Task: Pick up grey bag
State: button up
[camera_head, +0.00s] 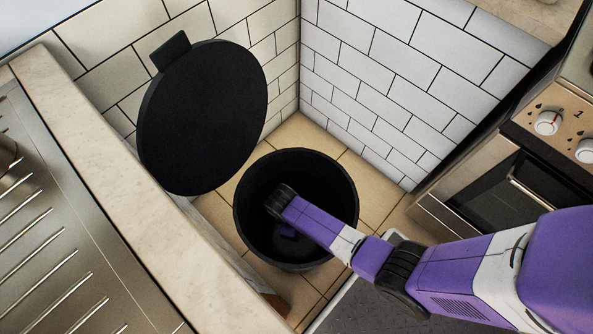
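I cannot make out a grey bag; the inside of the black bin (247,222) is very dark. The round bin stands open on the tiled floor in the corner. My arm reaches from the lower right over the bin's rim and bends down inside it. My gripper (288,232) is down in the bin, where only a small purple part shows in the dark. Its fingers, and anything between them, are hidden in shadow.
The round black lid (205,115) is raised at the bin's upper left. A counter edge (130,200) with a metal drainer runs along the left. An oven (505,195) with knobs stands at the right. White-tiled walls (370,80) close the corner behind the bin.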

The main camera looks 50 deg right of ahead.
jog(key=shift+c, duration=0.4)
grip_shut()
dwell(0.9)
